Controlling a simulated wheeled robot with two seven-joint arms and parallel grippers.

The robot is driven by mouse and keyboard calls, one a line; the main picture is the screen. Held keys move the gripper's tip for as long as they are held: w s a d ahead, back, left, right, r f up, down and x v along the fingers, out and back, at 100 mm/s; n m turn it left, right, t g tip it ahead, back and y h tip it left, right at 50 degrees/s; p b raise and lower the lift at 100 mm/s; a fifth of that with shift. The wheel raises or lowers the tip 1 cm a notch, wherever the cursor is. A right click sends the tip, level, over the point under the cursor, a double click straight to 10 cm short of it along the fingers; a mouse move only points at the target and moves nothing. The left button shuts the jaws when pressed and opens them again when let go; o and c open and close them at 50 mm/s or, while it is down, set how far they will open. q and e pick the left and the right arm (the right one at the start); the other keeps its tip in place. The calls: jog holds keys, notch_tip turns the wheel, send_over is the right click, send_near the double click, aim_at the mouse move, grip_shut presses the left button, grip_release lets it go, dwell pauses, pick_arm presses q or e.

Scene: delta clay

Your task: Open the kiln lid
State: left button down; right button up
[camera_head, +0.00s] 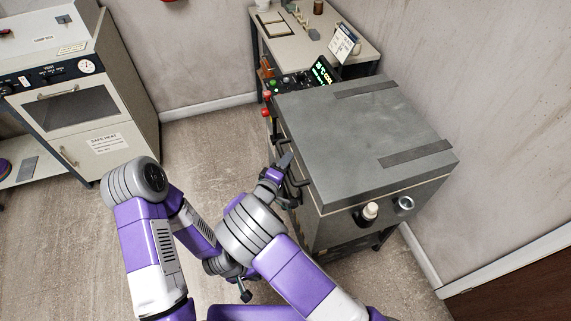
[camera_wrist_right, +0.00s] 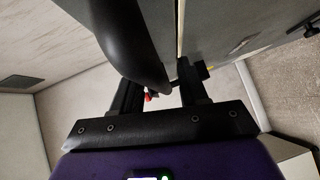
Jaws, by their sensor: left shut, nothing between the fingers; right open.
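The kiln (camera_head: 335,232) is a grey metal box with a flat dark grey lid (camera_head: 350,125). The lid lies shut, with a thin pale seam below it. A dark bar handle (camera_head: 297,178) sticks out from its left side. My right gripper (camera_head: 282,170) is at this handle with its jaws open. In the right wrist view, the thick dark curved handle (camera_wrist_right: 125,40) reaches down between the two open fingers (camera_wrist_right: 160,92); I cannot tell whether it touches them. My left gripper (camera_head: 245,291) is shut and empty, low in front of the kiln.
A control panel with a lit display (camera_head: 320,73) stands behind the kiln. A side table (camera_head: 300,40) stands farther back, against the wall. A white oven cabinet (camera_head: 75,110) is at the left. Floor (camera_head: 205,140) between them is clear. The wall is close on the kiln's right.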

grip_shut()
jog(key=shift+r, duration=0.15)
